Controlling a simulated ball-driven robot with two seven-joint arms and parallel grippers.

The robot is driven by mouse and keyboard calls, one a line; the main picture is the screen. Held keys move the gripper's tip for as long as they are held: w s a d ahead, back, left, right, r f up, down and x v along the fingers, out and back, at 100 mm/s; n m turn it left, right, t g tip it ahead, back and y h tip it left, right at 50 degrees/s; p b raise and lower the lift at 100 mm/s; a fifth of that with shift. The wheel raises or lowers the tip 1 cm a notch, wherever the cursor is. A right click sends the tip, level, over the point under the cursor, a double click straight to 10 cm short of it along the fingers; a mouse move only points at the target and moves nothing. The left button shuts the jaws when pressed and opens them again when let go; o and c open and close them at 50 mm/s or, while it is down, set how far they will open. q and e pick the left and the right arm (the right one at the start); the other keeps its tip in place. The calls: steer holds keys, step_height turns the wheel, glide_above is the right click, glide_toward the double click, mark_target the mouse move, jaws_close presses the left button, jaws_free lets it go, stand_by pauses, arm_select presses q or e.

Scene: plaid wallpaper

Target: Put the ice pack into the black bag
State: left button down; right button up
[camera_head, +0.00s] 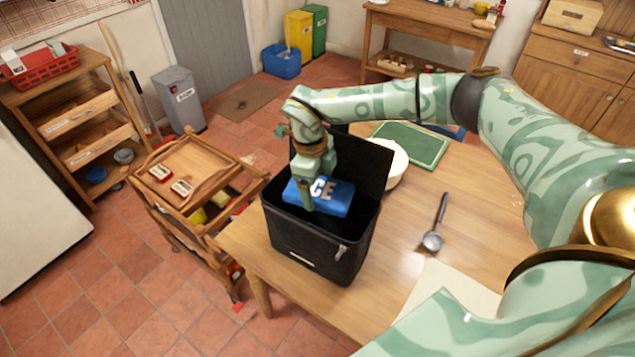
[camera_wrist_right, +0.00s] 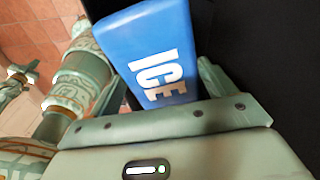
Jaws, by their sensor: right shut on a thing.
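The black bag (camera_head: 310,250) stands upright and open on the wooden table, its lid raised at the back. The blue ice pack (camera_head: 337,199), marked ICE in white, is at the bag's mouth, over the opening. My right gripper (camera_head: 318,196) reaches down over the bag and is shut on the ice pack. In the right wrist view the ice pack (camera_wrist_right: 148,50) sits between the fingers, with dark bag material (camera_wrist_right: 245,45) beside it. The bag's inside is mostly hidden. My left gripper does not show in the head view.
A white bowl (camera_head: 396,165), a green board (camera_head: 408,143) and a dark ladle (camera_head: 434,238) lie on the table (camera_head: 400,255) behind and right of the bag. A wooden cart (camera_head: 187,160) stands close to the table's left side.

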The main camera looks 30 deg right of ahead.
steer(key=o, duration=1.1)
steer(key=r, duration=0.5)
steer(key=w+r, duration=0.1)
steer(key=r, duration=0.5)
steer(key=a+r+p, duration=0.1)
steer(key=r, duration=0.4)
steer(key=shift+w+a+r, duration=0.1)
steer(key=shift+w+r, duration=0.05)
steer(key=shift+w, duration=0.2)
